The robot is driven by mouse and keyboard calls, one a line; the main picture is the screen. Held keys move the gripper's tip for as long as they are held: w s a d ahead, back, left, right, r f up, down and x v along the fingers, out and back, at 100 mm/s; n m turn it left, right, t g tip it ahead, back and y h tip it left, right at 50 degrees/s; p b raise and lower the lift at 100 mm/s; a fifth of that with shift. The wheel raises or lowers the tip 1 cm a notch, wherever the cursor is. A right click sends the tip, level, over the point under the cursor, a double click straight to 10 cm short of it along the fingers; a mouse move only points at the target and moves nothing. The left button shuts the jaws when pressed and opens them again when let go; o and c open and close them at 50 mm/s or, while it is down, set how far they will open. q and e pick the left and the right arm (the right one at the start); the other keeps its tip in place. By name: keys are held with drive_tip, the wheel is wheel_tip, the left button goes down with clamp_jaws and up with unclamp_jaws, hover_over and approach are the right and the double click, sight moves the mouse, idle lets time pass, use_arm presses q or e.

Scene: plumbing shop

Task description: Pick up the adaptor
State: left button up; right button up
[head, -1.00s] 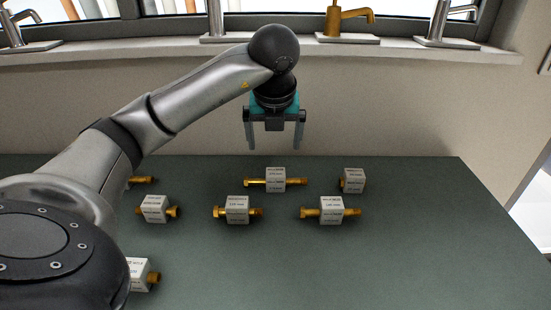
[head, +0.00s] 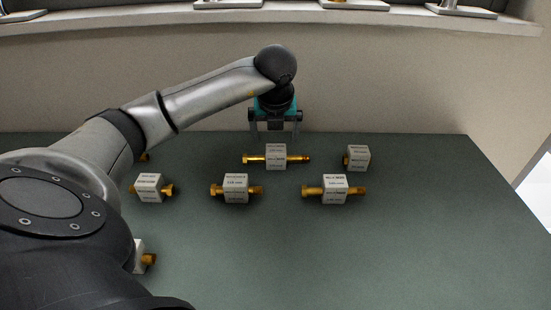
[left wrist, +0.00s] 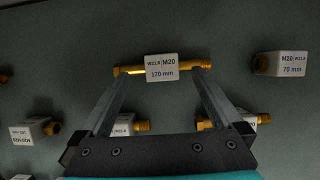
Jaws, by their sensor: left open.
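Several brass adaptors with white labelled blocks lie on the dark green table; which one is meant I cannot tell. My left gripper (head: 275,138) is open and points down over the table's back, at the long adaptor (head: 276,157) in the back row. In the left wrist view this adaptor (left wrist: 162,67) reads M20, 170 mm and lies across the two open fingertips, with nothing visibly gripped. A shorter adaptor (head: 357,158), marked M20, 70 mm in the left wrist view (left wrist: 280,64), lies to its right. Contact with the fingers cannot be told.
Nearer adaptors lie at the middle (head: 236,188), right (head: 334,189) and left (head: 149,187). Another (head: 140,256) is partly hidden by my left arm. A wall and sill (head: 300,20) with taps stand behind. The table's (head: 400,255) front right is clear.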

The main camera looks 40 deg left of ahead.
sight(276, 148)
use_arm(q)
drive_tip(key=x, duration=0.4)
drive_tip(key=shift+s+d+f+b, duration=0.1)
drive_tip(key=shift+s+d+b, duration=0.05)
drive_tip(key=shift+d+b, duration=0.15)
drive_tip(key=shift+a+f, duration=0.15)
drive_tip(key=shift+f, duration=0.05)
drive_tip(key=c, duration=1.2)
clamp_jaws()
use_arm(e)
drive_tip(key=shift+w+d+f, duration=0.3)
drive_tip(key=shift+w+f, duration=0.05)
drive_tip(key=shift+w, duration=0.1)
use_arm(q)
drive_tip(key=shift+r, duration=0.15)
